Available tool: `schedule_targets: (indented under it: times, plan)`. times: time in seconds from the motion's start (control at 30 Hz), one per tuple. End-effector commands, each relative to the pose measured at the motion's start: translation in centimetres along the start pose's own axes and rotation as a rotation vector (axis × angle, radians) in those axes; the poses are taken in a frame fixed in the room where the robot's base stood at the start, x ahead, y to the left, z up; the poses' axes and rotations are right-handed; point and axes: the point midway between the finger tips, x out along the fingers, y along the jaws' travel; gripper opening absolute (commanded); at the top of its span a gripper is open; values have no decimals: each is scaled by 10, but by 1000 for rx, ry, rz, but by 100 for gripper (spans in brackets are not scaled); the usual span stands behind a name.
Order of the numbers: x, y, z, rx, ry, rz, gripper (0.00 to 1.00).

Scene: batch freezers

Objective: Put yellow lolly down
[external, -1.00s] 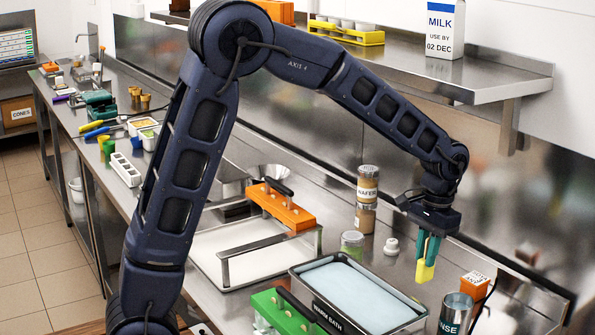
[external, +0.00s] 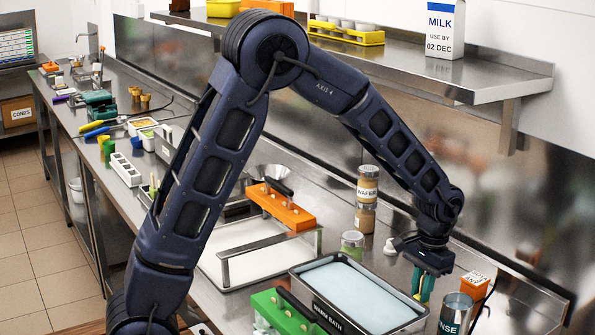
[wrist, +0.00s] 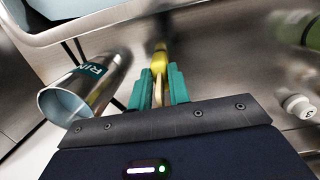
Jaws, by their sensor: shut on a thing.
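The yellow lolly (wrist: 159,62) points away from my gripper in the wrist view, its pale stick (wrist: 158,92) between the teal fingers. My gripper (external: 424,292) is shut on the stick and points down, low over the steel counter between the warm bath and the rinse cup. In the wrist view the fingers (wrist: 160,88) stand on either side of the stick. In the external view the lolly is mostly hidden behind the fingers and bath edge. I cannot tell whether its tip touches the counter.
The warm bath (external: 312,299) lies left of my gripper. A small white object (external: 389,247) and jars (external: 366,200) stand farther back.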

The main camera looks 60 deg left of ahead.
Motion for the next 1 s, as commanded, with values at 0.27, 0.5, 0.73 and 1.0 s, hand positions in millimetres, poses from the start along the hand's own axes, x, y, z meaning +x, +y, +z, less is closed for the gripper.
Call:
schedule_targets:
  times: [0.27,0.5,0.73,1.0]
  plan:
    - [3,0,0,0,0,0,36]
    - [2,0,0,0,0,0,40]
    - [-8,0,0,0,1,0,40]
    - [-58,0,-1,0,4,1,40]
